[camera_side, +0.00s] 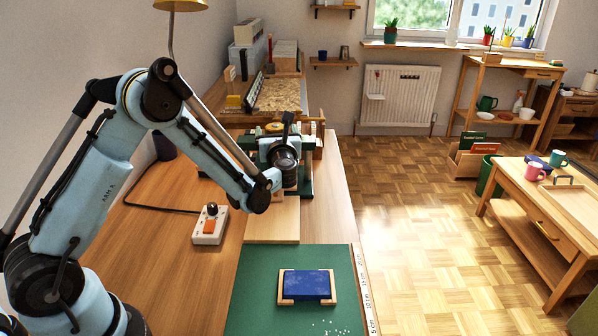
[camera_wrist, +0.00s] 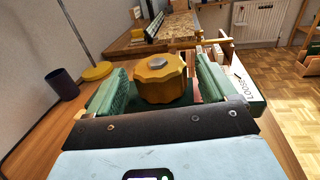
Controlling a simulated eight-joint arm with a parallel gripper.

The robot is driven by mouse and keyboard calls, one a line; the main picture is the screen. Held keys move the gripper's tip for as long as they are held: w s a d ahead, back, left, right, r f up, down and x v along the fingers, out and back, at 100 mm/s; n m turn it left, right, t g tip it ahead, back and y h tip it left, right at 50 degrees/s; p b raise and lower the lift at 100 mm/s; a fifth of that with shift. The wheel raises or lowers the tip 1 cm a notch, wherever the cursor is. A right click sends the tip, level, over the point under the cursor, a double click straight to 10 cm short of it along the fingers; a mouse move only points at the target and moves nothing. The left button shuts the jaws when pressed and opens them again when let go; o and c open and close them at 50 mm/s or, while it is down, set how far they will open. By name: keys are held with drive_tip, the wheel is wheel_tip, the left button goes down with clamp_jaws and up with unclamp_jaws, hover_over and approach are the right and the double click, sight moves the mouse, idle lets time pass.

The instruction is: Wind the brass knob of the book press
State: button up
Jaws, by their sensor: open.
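The brass knob (camera_wrist: 160,80) is a ridged golden disc in the middle of the wrist view. My gripper (camera_wrist: 160,72) is open, with one green ribbed finger on the left of the knob and one on the right. A gap shows between the knob and each finger, so it is not gripped. The book press (camera_side: 305,172) is green and wooden, at the far part of the bench in the side view. My wrist hides much of it there. A pale label reading "LOOSE" (camera_wrist: 242,88) shows right of the right finger.
A control box (camera_side: 209,225) with an orange button stands on the bench at left. A blue book (camera_side: 307,284) lies in a wooden holder on the green mat (camera_side: 256,300) in front. A dark cup (camera_wrist: 62,84) stands left in the wrist view. A board (camera_side: 282,95) lies behind.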

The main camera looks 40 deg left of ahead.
sight(277, 128)
drive_tip(key=shift+x, duration=1.8)
drive_tip(key=c, duration=1)
drive_tip(key=shift+o, duration=0.2)
drive_tip(key=shift+w+d+m+t+h, duration=0.15)
drive_tip(key=shift+m+t+h, duration=1.35)
drive_tip(key=shift+t+h, duration=0.15)
drive_tip(key=o, duration=1)
drive_tip(key=shift+c, duration=0.2)
drive_tip(key=shift+v, duration=3.8)
